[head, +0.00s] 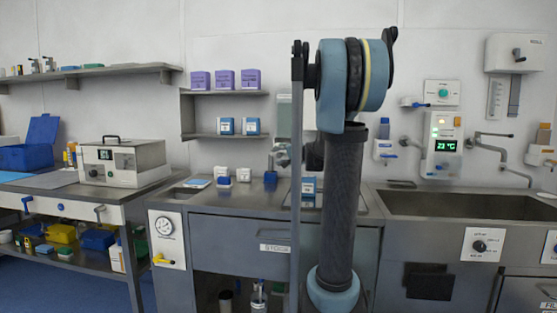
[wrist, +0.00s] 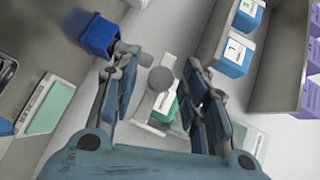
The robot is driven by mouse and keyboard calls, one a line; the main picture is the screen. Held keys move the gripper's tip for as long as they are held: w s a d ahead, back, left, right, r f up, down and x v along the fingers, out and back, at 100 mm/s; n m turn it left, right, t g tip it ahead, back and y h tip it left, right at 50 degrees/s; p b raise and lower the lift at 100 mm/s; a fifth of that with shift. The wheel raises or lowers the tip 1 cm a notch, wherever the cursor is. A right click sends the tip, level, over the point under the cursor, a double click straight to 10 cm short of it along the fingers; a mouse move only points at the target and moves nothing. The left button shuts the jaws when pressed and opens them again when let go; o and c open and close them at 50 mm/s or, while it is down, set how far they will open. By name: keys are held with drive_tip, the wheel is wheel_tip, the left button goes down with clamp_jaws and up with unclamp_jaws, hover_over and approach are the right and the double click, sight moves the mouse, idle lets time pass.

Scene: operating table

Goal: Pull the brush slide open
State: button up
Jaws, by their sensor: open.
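My gripper (wrist: 160,64) is open in the wrist view, with a dark finger on each side. A round grey knob (wrist: 161,79) shows between the fingers, apart from both as far as I can tell. Beyond it is a small pale fitting with a green part (wrist: 166,108) on the wall. This may be the brush slide, but I cannot read a label. In the head view my gripper (head: 283,155) is partly hidden behind my arm, near the wall above the counter. The knob is hidden there.
A blue container (wrist: 99,36) is close to the left finger; it also shows on the counter (head: 270,180). A shelf (head: 225,136) with white-and-blue boxes (wrist: 235,55) and purple boxes (head: 225,79) is on the other side. A sink (head: 460,206) lies at right.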

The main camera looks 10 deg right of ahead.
drive_tip(key=v, duration=1.1)
drive_tip(key=shift+a, duration=0.1)
